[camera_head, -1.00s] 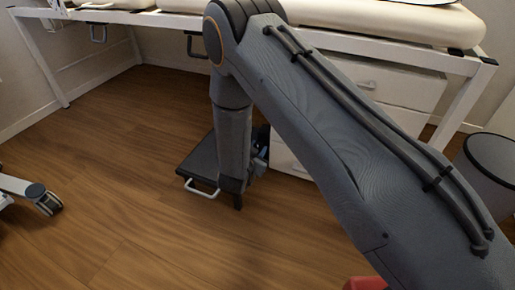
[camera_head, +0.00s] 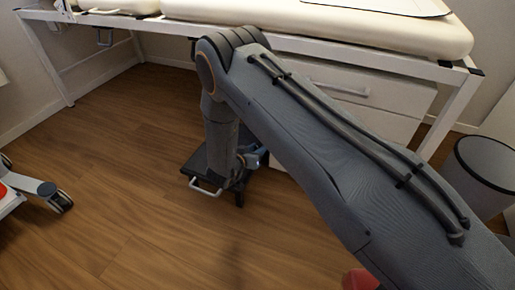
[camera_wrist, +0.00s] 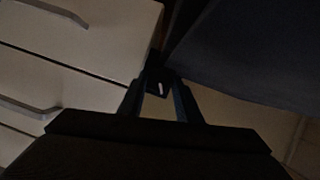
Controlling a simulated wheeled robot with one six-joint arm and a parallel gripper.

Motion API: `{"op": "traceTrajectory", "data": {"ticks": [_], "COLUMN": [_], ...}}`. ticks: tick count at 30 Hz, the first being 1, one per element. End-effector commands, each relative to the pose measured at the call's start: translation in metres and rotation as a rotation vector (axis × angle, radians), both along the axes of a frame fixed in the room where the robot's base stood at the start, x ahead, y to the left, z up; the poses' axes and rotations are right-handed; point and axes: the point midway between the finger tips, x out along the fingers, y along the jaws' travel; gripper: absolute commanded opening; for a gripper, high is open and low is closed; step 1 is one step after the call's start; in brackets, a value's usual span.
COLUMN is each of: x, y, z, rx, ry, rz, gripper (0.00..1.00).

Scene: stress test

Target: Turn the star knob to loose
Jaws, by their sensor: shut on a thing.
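In the wrist view, my gripper (camera_wrist: 160,98) has its two dark fingers closed on a small dark knob (camera_wrist: 158,88) with a short white mark on its face. I take this to be the star knob; its star shape is too dark to make out. My arm hides the knob and most of the gripper there.
White drawers (camera_head: 350,105) stand right behind my arm, under the padded bench (camera_head: 350,28). A grey bin (camera_head: 484,175) is at the right. A wheeled base (camera_head: 35,187) is at the left edge. The wooden floor (camera_head: 120,170) between is clear.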

Motion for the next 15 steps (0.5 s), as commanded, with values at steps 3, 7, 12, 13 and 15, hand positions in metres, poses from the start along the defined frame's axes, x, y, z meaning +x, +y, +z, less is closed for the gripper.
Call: {"op": "traceTrajectory", "data": {"ticks": [3,7,12,13,15], "x": [-0.0005,-0.0005,-0.0005,-0.0006,-0.0005], "y": [-0.0004,-0.0005,-0.0006,-0.0006,-0.0006], "z": [-0.0005,-0.0006,-0.0006,-0.0007,-0.0006], "rx": [-0.008,-0.008,-0.007,-0.007,-0.007], "ry": [0.003,0.003,0.003,0.003,0.003], "rz": [0.000,-0.001,-0.001,-0.001,0.000], "gripper": [0.09,0.09,0.33,0.38,0.50]}}
